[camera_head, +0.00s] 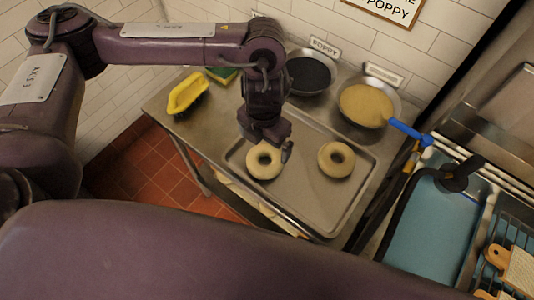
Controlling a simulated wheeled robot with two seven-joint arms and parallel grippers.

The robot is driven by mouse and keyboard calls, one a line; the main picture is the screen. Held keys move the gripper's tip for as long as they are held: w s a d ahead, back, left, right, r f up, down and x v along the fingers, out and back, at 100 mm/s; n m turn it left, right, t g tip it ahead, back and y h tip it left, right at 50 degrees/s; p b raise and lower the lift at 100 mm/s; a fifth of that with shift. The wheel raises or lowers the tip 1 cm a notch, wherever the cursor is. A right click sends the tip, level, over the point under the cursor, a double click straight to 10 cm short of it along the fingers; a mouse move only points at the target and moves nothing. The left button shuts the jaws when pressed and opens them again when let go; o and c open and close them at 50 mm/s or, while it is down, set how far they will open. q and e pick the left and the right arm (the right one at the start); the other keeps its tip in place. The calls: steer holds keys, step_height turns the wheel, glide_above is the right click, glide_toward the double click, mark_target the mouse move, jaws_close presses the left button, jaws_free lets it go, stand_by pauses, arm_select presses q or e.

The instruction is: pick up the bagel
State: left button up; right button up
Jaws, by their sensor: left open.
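Two pale ring-shaped bagels lie on a metal tray (308,198) on the steel table. The left bagel (264,168) is under my left gripper (270,152), which is open and pointing down at its far edge. I cannot tell whether the fingers touch it. The right bagel (336,160) lies apart, with bare tray between the two. My right gripper is not in view.
Behind the tray stand a bowl of dark seeds (308,74) and a bowl of pale seeds (366,106). A yellow dish (187,93) sits at the table's left. A blue-handled tool (408,131) and a water-filled basin (428,228) are at the right.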

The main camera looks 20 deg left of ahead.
mark_target(265, 156)
arm_select(q)
steer(key=shift+s+f, duration=0.2)
steer(key=shift+f, duration=1.25)
steer(key=shift+w+d+f, duration=0.1)
steer(key=shift+d+f, duration=0.05)
steer(key=shift+f, duration=2)
steer(key=c, duration=0.7)
steer(key=shift+r, duration=0.15)
step_height(265, 156, up, 20)
steer(key=p, duration=0.1)
